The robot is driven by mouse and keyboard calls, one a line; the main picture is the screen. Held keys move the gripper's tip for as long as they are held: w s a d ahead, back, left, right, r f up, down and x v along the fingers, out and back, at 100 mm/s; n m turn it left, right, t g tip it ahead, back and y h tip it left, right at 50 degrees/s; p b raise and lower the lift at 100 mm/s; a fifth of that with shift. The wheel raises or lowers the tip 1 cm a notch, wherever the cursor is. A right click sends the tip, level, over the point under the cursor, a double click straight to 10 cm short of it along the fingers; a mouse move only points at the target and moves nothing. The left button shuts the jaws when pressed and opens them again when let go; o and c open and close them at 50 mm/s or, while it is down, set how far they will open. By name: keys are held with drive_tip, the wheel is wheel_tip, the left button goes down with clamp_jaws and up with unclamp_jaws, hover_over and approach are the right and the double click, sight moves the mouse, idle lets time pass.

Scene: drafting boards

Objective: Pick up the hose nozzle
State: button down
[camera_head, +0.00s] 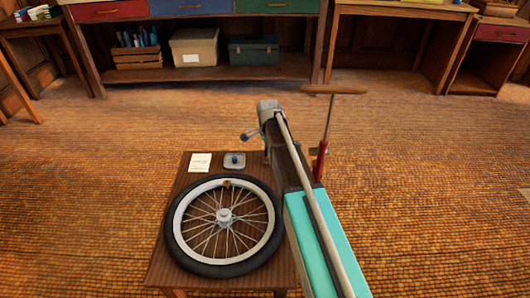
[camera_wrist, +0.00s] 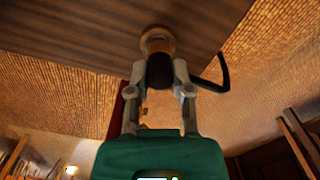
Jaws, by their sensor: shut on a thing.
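The hose nozzle (camera_wrist: 157,42) shows in the wrist view, with a tan, brass-like round end and a dark body. My gripper (camera_wrist: 159,76) is shut on its dark body, one grey finger on each side. The tan end points away from my gripper, with dark wood behind it. I cannot tell whether it touches the wood. A curved black piece, perhaps hose or lever, bends out to the right of the nozzle. In the head view my arm covers the area, and I cannot make out the nozzle there.
A spoked wheel (camera_head: 175,222), a white card (camera_head: 199,162) and a small dish (camera_head: 235,166) lie on a low wooden table (camera_head: 164,262). A red pump (camera_head: 321,162) with a wooden T-handle stands right of my arm. Workbenches line the back; the floor to the right is mostly clear.

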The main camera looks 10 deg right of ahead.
drive_tip(key=shift+r+p, duration=1.35)
drive_tip(key=shift+r, duration=0.1)
drive_tip(key=s+r+p, duration=1)
drive_tip(key=s, duration=0.4)
drive_tip(key=shift+d, duration=0.35)
drive_tip(key=shift+r+p, duration=0.95)
drive_tip(key=shift+p, duration=0.05)
drive_tip(key=a, duration=1.7)
drive_tip(key=shift+w+a, duration=0.3)
idle(1.0)
drive_tip(key=shift+f, duration=0.15)
